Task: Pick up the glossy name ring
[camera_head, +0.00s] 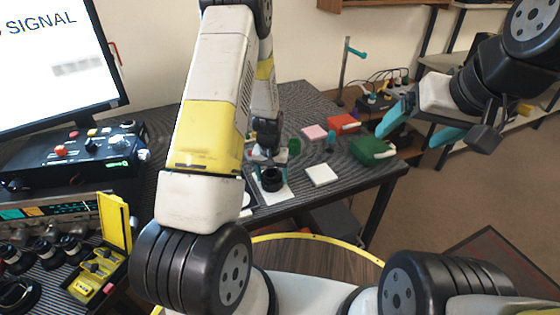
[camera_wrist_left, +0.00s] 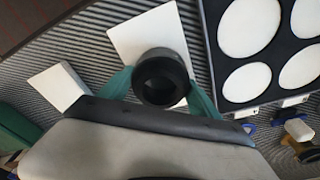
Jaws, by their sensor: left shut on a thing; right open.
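A black ring-shaped part (camera_wrist_left: 160,78) with a dark, shiny rim sits over a white square pad (camera_wrist_left: 130,35) in the left wrist view. It also shows in the head view (camera_head: 271,180) on the table, over the white pad. I cannot tell whether it is the name ring alone or a lens barrel, and no lettering is readable. My left gripper (camera_wrist_left: 160,88) is shut on this part, with one teal fingertip on each side. Whether it touches the pad is unclear. My right gripper (camera_head: 424,128) is open and empty, in the air right of the table.
A black tray (camera_wrist_left: 208,40) with white round recesses lies right of the part in the wrist view. A bare white block (camera_head: 321,174), a green box (camera_head: 372,151) and a red box (camera_head: 342,124) stand to the right in the head view. The yellow case (camera_head: 115,222) is at left.

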